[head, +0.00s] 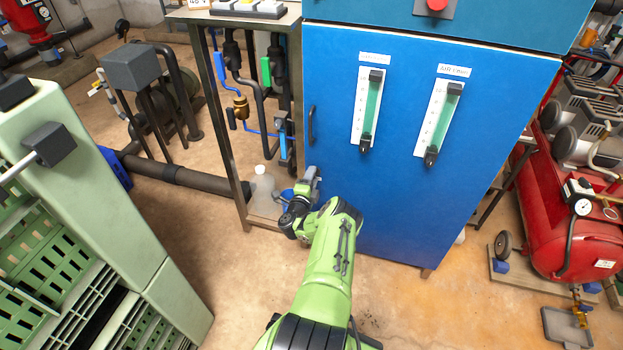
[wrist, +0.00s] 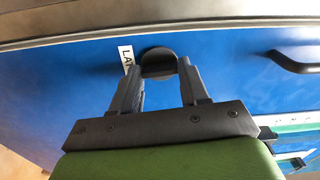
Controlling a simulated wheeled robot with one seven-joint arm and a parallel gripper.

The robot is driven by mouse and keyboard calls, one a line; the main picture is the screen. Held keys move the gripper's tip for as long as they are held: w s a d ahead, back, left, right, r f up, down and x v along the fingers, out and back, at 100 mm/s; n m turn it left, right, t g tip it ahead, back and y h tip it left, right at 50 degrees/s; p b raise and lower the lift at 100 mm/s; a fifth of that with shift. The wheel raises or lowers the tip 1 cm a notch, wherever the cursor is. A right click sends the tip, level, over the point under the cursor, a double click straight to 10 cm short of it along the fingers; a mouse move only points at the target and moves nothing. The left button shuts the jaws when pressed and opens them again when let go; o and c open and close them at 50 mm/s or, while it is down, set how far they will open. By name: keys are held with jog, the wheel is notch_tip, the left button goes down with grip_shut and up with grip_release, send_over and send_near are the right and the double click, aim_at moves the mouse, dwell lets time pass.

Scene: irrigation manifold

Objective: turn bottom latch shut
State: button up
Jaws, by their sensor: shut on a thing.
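The bottom latch (wrist: 157,56) is a dark round knob with a raised grip on the blue cabinet door, in the upper middle of the wrist view. A white label (wrist: 127,60), partly covered, is beside it. My gripper (wrist: 159,74) has one finger on each side of the latch's grip and is shut on it. In the head view my gripper (head: 308,187) is at the lower left edge of the blue cabinet (head: 400,195). The latch cannot be made out there.
A dark door handle (head: 311,125) is above my gripper on the cabinet's left side. A metal-framed bench (head: 222,125) with pipes stands close on the left, with a pale jug (head: 262,187) at its foot. A red compressor (head: 575,235) is on the right. Floor before the cabinet is open.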

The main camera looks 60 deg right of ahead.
jog(key=shift+m, duration=0.5)
jog(key=o, duration=1.1)
jog(key=shift+c, duration=0.2)
jog(key=s+a+p, duration=0.2)
jog(key=a+p, duration=0.5)
jog(key=a, duration=0.8)
jog(key=shift+s+a, duration=0.2)
jog(key=shift+a, duration=0.1)
jog(key=shift+s, duration=0.1)
